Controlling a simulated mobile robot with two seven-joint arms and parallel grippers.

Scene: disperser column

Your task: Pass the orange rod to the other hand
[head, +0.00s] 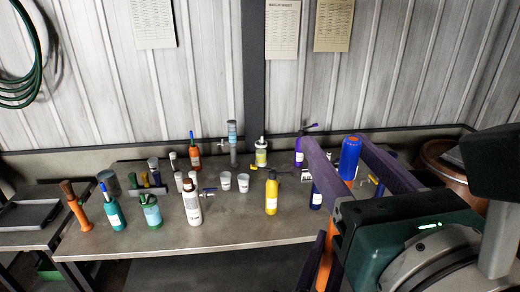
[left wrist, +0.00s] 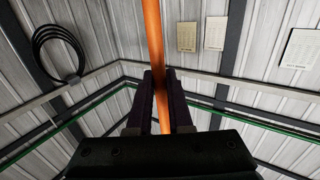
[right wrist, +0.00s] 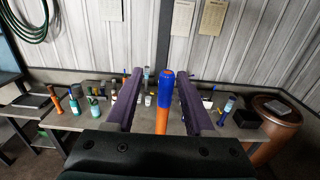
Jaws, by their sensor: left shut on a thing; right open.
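The orange rod (head: 327,255) has a blue end (head: 350,158) and stands steeply in front of the bench. My left gripper (left wrist: 155,78) is shut on the orange part, which runs up between its fingers in the left wrist view. In the head view only a bit of dark purple finger shows low beside the rod. My right gripper (right wrist: 160,74) is open, with its two purple fingers on either side of the rod's blue end (right wrist: 167,88). In the right wrist view a gap shows between the rod and each finger. The rod's lower end is hidden.
A grey bench (head: 200,234) behind holds several bottles, including a yellow one (head: 271,194) and a white one (head: 192,203), and two cups. A copper drum (right wrist: 275,115) stands at right.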

